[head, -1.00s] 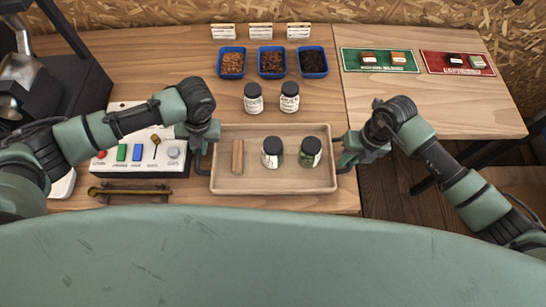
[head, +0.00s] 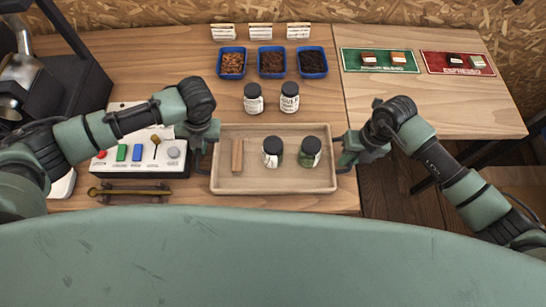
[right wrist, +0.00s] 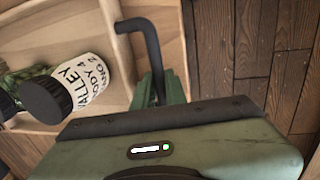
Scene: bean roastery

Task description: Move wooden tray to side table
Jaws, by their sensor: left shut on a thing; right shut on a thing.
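The wooden tray (head: 275,185) lies on the main table near its front edge. It holds a brown wooden block (head: 237,157) and two dark-lidded jars, a left jar (head: 272,152) and a right jar (head: 310,152). My left gripper (head: 204,156) is shut on the tray's left handle, partly hidden by my wrist. My right gripper (head: 346,158) is shut on the right handle. In the right wrist view, the dark handle (right wrist: 150,45) rises from my right gripper, beside the tray (right wrist: 118,60). The side table (head: 425,110) stands to the right.
The side table carries a green mat (head: 379,68) and a red mat (head: 470,71) with small boxes; its front is clear. Two jars (head: 254,99) and blue bins (head: 271,62) stand behind the tray. A button panel (head: 115,165) is left.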

